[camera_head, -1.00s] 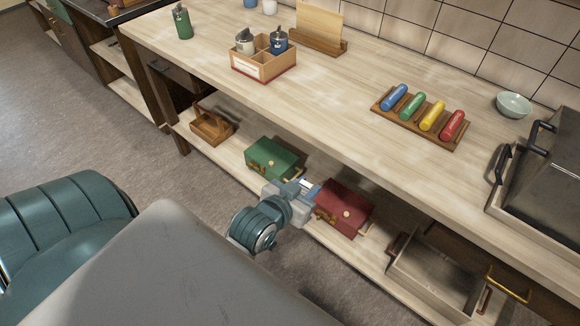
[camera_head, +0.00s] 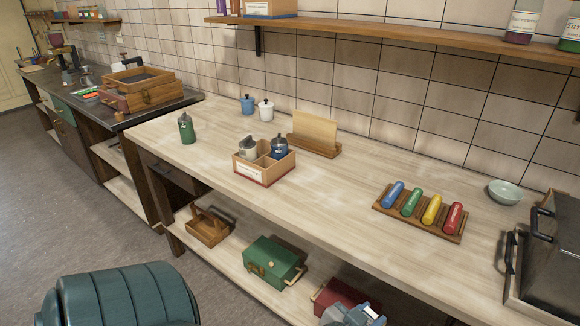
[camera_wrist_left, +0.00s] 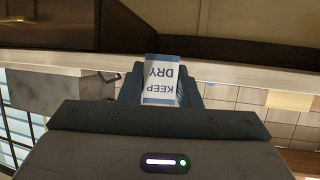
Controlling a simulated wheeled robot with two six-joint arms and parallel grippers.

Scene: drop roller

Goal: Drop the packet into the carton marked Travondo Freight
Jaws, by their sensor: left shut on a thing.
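A small white and blue packet (camera_wrist_left: 160,82) with the words KEEP DRY, upside down in the left wrist view, sits between the fingers of my left gripper (camera_wrist_left: 161,90). The gripper is shut on it. In the head view my left gripper (camera_head: 352,314) shows at the bottom edge, in front of the red case, partly cut off, with a bit of the packet (camera_head: 370,312) showing. No lettering reading Travondo Freight is legible. A box with a white label (camera_head: 270,9) stands on the wall shelf, its top cut off. My right gripper is not in view.
The counter holds a labelled divided wooden box (camera_head: 248,172) with canisters, a rack of coloured rollers (camera_head: 419,212), a bowl (camera_head: 505,192) and a green canister (camera_head: 186,128). A green case (camera_head: 272,262) and red case (camera_head: 340,295) stand on the lower shelf.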

